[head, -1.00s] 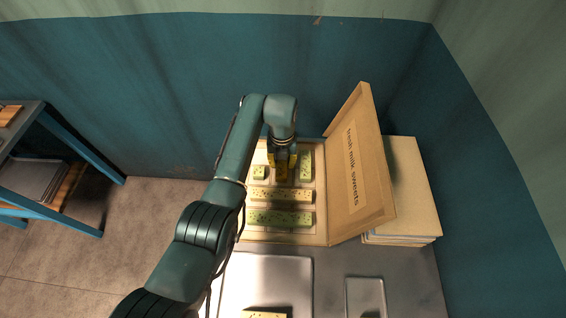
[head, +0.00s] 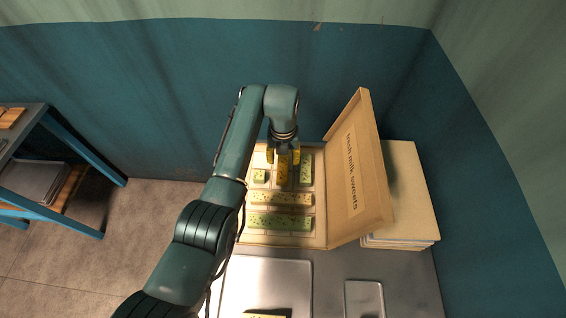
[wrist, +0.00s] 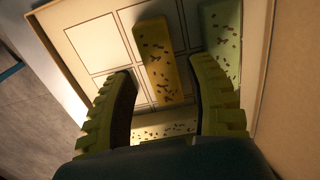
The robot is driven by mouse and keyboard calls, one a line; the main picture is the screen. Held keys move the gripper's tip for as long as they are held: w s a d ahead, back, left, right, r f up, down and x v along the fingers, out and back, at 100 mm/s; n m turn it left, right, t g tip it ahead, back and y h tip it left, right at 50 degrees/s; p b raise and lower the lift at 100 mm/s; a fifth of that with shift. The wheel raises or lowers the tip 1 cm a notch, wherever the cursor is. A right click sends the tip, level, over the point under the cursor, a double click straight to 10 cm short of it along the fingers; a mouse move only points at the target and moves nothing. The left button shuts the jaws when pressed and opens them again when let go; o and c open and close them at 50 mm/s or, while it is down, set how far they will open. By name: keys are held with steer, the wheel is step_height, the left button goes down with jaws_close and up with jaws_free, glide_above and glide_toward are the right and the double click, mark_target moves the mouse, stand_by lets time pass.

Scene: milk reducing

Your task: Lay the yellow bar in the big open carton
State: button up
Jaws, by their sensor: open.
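The big open carton (head: 285,242) stands on the metal table with its lettered lid raised at the right. The yellow bar (head: 283,175), speckled dark, lies in a back compartment of the carton. It also shows in the wrist view (wrist: 160,62), lying flat between my spread fingers with gaps on both sides. My gripper (head: 283,156) is open and empty just above it, pointing down; it also shows in the wrist view (wrist: 165,78).
Green bars (head: 305,168) (head: 279,221), a short green piece (head: 259,175) and another yellow bar (head: 281,198) lie in the carton. A metal tray (head: 265,275) and a small tray (head: 364,296) sit in front. Flat boxes (head: 408,190) are stacked at right.

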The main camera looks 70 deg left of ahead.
mark_target(283, 164)
step_height(283, 164, up, 8)
steer(key=p, duration=0.1)
steer(key=shift+f, duration=0.1)
stand_by(0.5)
